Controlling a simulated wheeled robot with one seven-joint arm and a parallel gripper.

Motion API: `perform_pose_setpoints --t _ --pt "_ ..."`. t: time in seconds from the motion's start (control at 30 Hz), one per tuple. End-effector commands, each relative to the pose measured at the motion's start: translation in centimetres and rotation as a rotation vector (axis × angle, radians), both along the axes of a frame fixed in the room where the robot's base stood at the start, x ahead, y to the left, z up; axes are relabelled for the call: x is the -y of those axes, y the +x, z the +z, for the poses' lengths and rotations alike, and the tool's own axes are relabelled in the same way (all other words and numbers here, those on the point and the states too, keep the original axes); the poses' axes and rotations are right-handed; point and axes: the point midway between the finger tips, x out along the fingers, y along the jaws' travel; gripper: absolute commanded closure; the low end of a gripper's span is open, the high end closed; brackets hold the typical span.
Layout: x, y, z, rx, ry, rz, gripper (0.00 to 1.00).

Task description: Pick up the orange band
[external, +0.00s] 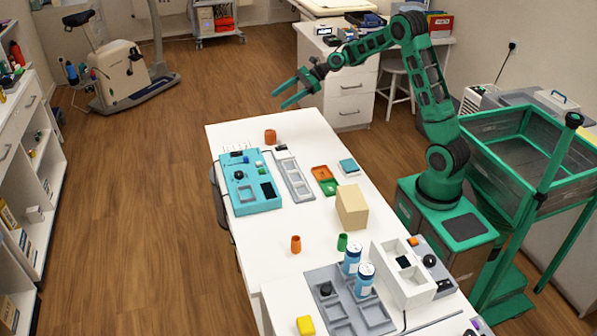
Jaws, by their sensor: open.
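Several orange things are in the external view, and I cannot tell for sure which is the band. A brownish-orange round piece (270,136) stands near the far end of the white table. A small orange upright piece (296,244) stands nearer the front, left of a green one. A flat orange square piece (320,172) lies mid-table, and a small orange block (413,242) sits by the grey unit at right. My gripper (279,99) is open and empty, raised near the table's far end, with its fingers pointing left.
On the white table (262,262) are a turquoise device (249,196), a grey tray (294,179), a tan box (352,208), a white slotted box (388,259), blue-white cans (352,258) and a yellow block (305,325). The left middle of the tabletop is clear.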

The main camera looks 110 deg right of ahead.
Motion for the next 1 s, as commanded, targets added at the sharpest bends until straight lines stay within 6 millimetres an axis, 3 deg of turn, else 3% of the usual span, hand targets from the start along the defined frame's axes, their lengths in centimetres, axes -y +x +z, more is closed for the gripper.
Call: perform_pose_setpoints --t 0.17,0.7,0.83,1.0 --pt "2.9 -1.0 0.0 0.078 0.136 -0.085 0.38" --pt "2.6 -0.9 -13.0 0.077 0.143 -0.083 0.38" --pt "2.6 -0.9 -15.2 0.078 0.141 -0.083 0.38" --pt "2.6 -0.3 -16.1 0.079 0.137 -0.081 0.38"
